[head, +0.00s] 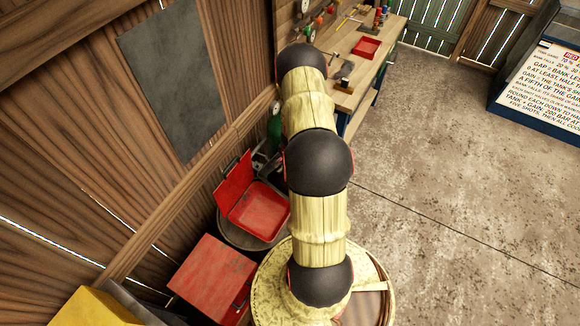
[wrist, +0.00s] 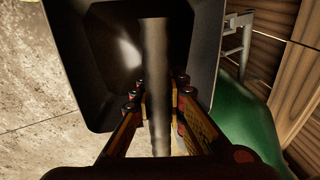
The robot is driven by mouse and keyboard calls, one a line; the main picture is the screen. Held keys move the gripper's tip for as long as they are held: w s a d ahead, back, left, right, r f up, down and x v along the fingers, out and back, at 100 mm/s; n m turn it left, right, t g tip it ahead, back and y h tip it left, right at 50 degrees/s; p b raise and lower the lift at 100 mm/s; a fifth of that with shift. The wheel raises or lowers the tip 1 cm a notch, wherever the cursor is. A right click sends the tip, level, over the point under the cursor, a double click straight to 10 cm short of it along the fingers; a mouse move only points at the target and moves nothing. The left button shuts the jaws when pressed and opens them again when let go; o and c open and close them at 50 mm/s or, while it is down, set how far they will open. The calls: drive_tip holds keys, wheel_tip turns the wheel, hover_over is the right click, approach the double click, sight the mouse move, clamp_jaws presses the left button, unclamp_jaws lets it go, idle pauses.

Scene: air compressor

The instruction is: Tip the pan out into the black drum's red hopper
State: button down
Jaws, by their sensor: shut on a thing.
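In the wrist view, my gripper (wrist: 157,100) is shut on the grey bar-like handle of the pan (wrist: 85,60). The pan is dark and square-sided, with a pale sheen on its inner face. I cannot tell what is in it or how far it is tilted. In the head view, the red hopper (head: 262,209) is an open square tray with a raised red flap, on top of the round black drum (head: 239,240). My arm hides my gripper and the pan there. The hopper cannot be made out in the wrist view.
A red box (head: 212,274) stands in front of the drum, by the wooden wall. A green object (head: 275,128) is behind the drum, and a green surface (wrist: 232,120) is right of the pan in the wrist view. A workbench (head: 350,85) stands beyond; the concrete floor right is clear.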

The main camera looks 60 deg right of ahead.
sight(279, 169)
drive_tip(key=a+h+b, duration=0.1)
drive_tip(key=b, duration=0.1)
drive_tip(key=a+r+h+b, duration=0.1)
drive_tip(key=a+b, duration=0.1)
drive_tip(key=a+r+h+b, duration=0.1)
drive_tip(key=a+b, duration=0.1)
drive_tip(key=shift+w+r, duration=0.1)
drive_tip(key=shift+w, duration=0.3)
drive_tip(key=shift+w+a+r+g+h+b, duration=0.1)
drive_tip(key=shift+a+r+g+h+b, duration=0.2)
drive_tip(key=shift+a+h, duration=0.25)
drive_tip(key=shift+d+r, duration=0.1)
drive_tip(key=shift+d, duration=0.1)
drive_tip(key=shift+a+r+n+h, duration=0.3)
drive_tip(key=shift+a+r+h, duration=0.1)
drive_tip(key=shift+a+h, duration=0.25)
drive_tip(key=shift+a+r+h, duration=0.1)
drive_tip(key=shift+r+h, duration=0.2)
drive_tip(key=shift+h, duration=0.1)
drive_tip(key=shift+w, duration=0.1)
